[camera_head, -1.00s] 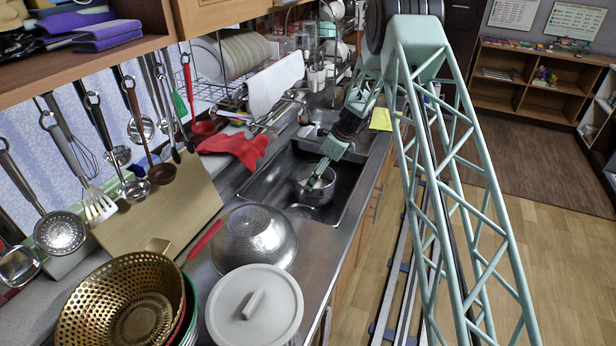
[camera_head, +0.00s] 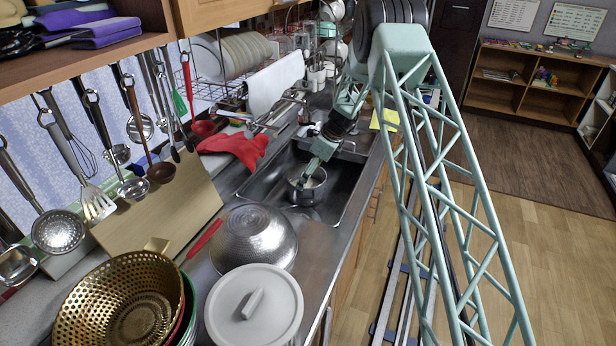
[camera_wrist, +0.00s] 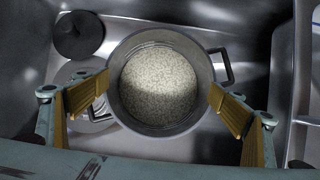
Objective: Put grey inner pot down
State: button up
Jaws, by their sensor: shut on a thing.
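The grey inner pot (camera_wrist: 158,128) holds a pale, speckled, grain-like filling and has a dark loop handle at its right in the wrist view. It also shows upright at the sink in the head view (camera_head: 306,192). My gripper (camera_wrist: 160,97) has its yellow fingers on the left and right sides of the pot, shut on it. In the head view my gripper (camera_head: 304,183) reaches down to the pot from above. Whether the pot's base touches the sink floor is hidden.
The steel sink (camera_head: 338,192) has bare floor right of the pot. A dark round stopper (camera_wrist: 78,35) and a drain (camera_wrist: 76,73) lie left of the pot.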

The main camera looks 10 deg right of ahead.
jog(key=o, duration=1.7)
jog(key=shift+f, duration=0.1)
jog(key=shift+c, duration=0.2)
jog(key=s+d+r+p, duration=0.1)
jog(key=s+d, duration=0.6)
jog(key=d, duration=0.3)
jog(key=shift+d+r, duration=0.15)
